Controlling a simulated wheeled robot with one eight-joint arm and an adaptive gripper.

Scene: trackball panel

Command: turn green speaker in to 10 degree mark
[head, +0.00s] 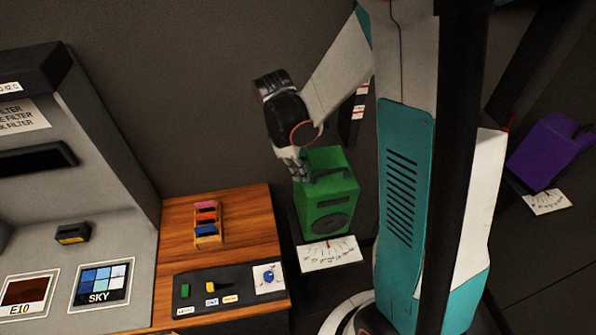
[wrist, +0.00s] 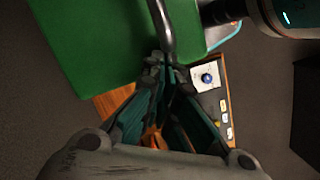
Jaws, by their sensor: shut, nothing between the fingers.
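The green speaker (head: 327,211) stands upright behind a white scale card (head: 330,253) with a fan of marks. Its round cone faces the front, and a dark handle (head: 330,174) spans its upper part. The pointer and mark numbers are too small to read. My gripper (head: 299,174) is shut and empty at the speaker's upper left edge. In the wrist view the speaker (wrist: 88,42) fills the upper left, with a grey bar-like handle (wrist: 162,28) near my closed fingertips (wrist: 168,62). I cannot tell whether the fingers touch the speaker.
A wooden desk (head: 258,215) left of the speaker holds a filter rack (head: 207,222) and a black panel (head: 232,285) with a blue trackball (head: 268,276). A grey machine (head: 110,150) stands further left. A purple speaker (head: 545,152) with another scale card (head: 546,202) is at right.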

